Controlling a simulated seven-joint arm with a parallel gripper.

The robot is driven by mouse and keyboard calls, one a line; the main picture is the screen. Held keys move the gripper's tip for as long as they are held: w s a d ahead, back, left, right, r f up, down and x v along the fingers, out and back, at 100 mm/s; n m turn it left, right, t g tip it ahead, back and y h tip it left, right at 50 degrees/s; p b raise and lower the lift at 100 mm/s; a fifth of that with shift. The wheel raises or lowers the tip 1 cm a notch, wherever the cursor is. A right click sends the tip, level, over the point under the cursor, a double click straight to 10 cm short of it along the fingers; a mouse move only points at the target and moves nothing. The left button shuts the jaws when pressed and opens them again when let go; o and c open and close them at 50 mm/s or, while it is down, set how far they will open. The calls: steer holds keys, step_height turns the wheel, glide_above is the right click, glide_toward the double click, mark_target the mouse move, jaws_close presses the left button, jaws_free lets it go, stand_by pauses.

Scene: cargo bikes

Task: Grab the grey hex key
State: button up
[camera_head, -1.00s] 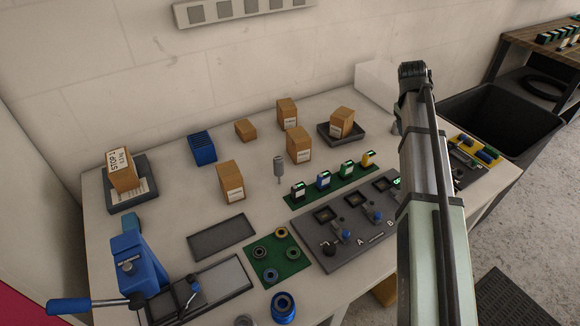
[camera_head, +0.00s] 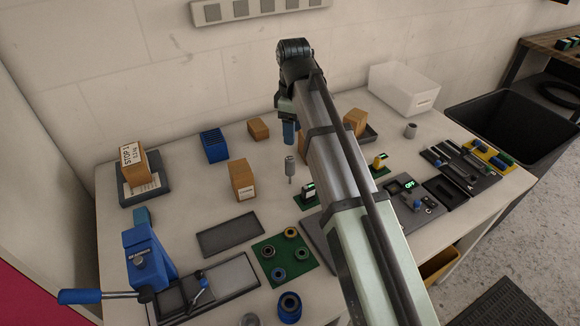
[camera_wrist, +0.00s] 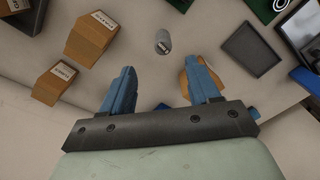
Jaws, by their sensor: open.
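A small grey upright piece with a thicker grey top and thin lower stem (camera_head: 290,165) stands on the bench in the head view. It looks like the grey hex key, though its shape is too small to be certain. In the wrist view a grey rounded top with a pale mark (camera_wrist: 163,42) shows just beyond the gap between the fingertips. My gripper (camera_head: 288,132) is above and behind the piece in the head view, with blue fingers pointing down. In the wrist view my gripper (camera_wrist: 163,72) is open, with nothing held between its fingers.
A cardboard box (camera_head: 242,180) stands left of the grey piece, and a green board (camera_head: 306,201) lies to its right. A blue bin (camera_head: 214,145) and a blue lever press (camera_head: 145,260) are farther left. My arm hides part of the bench's middle.

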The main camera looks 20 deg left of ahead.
mark_target(290, 158)
steer(key=f, duration=0.8)
steer(key=shift+s+a+f, duration=0.15)
steer(key=shift+s+f, duration=0.05)
steer(key=shift+a+f, duration=0.15)
steer(key=shift+f, duration=2.55)
steer(key=c, duration=1.1)
steer(key=shift+r, duration=0.15)
